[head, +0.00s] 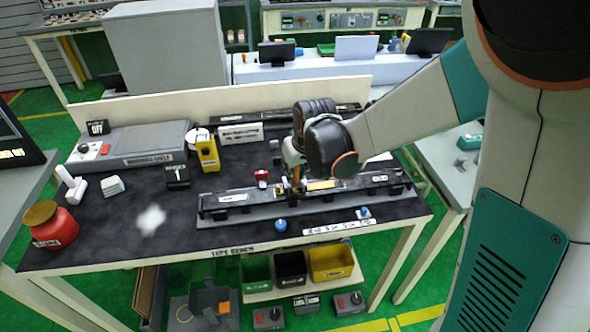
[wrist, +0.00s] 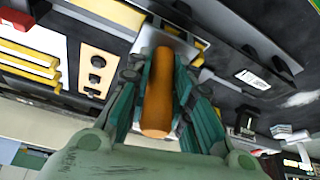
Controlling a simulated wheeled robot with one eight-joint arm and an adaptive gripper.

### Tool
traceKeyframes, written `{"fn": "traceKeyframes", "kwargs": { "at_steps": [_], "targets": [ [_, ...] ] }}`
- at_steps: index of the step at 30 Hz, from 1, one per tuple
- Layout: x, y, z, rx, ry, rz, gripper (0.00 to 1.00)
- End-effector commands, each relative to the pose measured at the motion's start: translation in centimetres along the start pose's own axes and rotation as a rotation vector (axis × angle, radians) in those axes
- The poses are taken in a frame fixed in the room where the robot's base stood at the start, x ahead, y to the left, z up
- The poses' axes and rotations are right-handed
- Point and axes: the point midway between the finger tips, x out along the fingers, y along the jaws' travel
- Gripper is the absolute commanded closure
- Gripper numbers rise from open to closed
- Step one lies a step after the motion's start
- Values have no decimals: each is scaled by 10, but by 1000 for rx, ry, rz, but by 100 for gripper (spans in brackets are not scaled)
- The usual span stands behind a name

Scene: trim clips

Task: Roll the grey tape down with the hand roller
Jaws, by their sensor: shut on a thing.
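My gripper (head: 293,183) is over the middle of a long black trim piece (head: 364,185) in a fixture on the bench. In the wrist view, its green fingers (wrist: 160,95) are shut on the orange handle (wrist: 157,92) of what looks like the hand roller. A pale grey flat part (wrist: 190,48) shows at the handle's far end; I cannot tell whether it is the roller's frame or the tape. The roller's wheel is hidden, so contact with the trim cannot be seen. I cannot clearly make out the grey tape.
A red clip-like part (head: 262,175) is close left of my gripper. Blue knobs (head: 281,225) stand along the fixture's front. A yellow dispenser (head: 207,152), a red jar (head: 50,225) and a grey box (head: 130,148) are farther left. The bench's front left (head: 110,245) is mostly clear.

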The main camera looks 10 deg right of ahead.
Motion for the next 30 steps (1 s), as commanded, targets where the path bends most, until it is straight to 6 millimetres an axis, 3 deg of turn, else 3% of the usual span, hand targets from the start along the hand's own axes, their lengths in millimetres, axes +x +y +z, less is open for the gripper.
{"fn": "traceKeyframes", "kwargs": {
  "at_steps": [30],
  "targets": [
    [-2, 28, 8, 1, -1, 0, 100]
  ]
}}
